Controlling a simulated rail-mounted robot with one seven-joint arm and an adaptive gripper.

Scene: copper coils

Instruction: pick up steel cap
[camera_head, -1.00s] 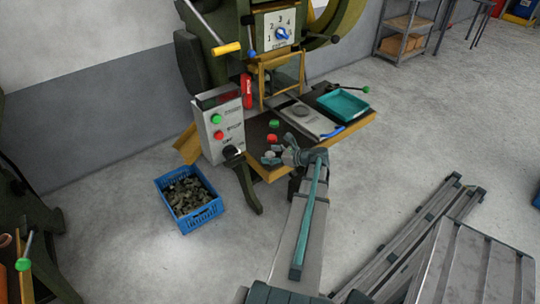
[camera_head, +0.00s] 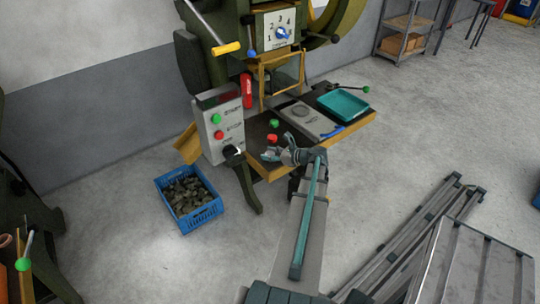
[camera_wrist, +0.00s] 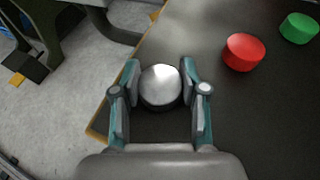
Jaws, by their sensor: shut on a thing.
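The steel cap (camera_wrist: 160,84) is a round, shiny silver disc between the two fingers of my gripper (camera_wrist: 160,88) in the wrist view. Both fingers touch its sides and are shut on it. It is over the dark tabletop (camera_wrist: 150,128), close to the wooden front edge; I cannot tell whether it is lifted clear.
A red cap (camera_wrist: 244,52) and a green cap (camera_wrist: 299,28) lie to the right on the tabletop. A teal tray (camera_head: 342,104) stands at the table's right. The control box (camera_head: 219,125) rises left of my gripper. A blue crate (camera_head: 189,199) of dark pieces is on the floor.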

